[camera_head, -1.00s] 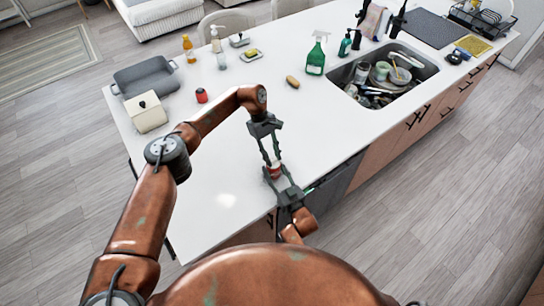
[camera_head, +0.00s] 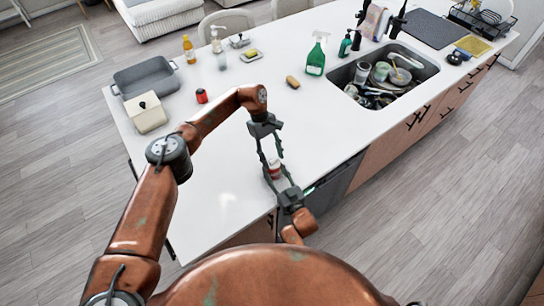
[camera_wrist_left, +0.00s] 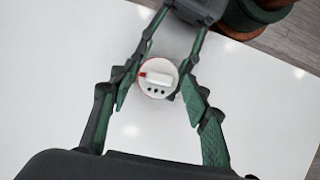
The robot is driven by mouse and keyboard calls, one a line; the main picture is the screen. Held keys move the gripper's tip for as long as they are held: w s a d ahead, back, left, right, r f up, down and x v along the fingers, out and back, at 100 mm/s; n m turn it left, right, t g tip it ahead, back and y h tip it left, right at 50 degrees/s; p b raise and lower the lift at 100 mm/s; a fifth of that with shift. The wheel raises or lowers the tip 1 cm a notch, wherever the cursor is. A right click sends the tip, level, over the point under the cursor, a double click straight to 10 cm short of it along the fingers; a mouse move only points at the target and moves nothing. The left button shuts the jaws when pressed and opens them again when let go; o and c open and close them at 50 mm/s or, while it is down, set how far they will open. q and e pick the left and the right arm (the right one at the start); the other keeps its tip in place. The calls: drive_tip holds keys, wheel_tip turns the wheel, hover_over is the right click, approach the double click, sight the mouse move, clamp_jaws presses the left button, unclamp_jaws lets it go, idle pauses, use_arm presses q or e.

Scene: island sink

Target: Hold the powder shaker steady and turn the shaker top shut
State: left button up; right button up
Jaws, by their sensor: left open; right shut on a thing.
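The powder shaker (camera_head: 275,171) is a small red and white container standing on the white counter near its front edge. In the left wrist view its round white shaker top (camera_wrist_left: 157,78) faces the camera, with a raised bar, a small red mark and several dark holes. My left gripper (camera_head: 272,157) reaches down from above, open, with its fingers on either side of the top and apart from it. My right gripper (camera_head: 276,176) comes from the front edge and is shut on the shaker's body. The lower body is partly hidden by the fingers.
The white counter (camera_head: 215,150) around the shaker is clear. A sponge (camera_head: 292,82), green spray bottle (camera_head: 316,58) and full sink (camera_head: 390,76) lie farther back.

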use_arm(q)
drive_tip(key=v, duration=1.2)
use_arm(e)
drive_tip(key=o, duration=1.4)
drive_tip(key=shift+c, duration=0.2)
drive_tip(key=shift+s, duration=0.1)
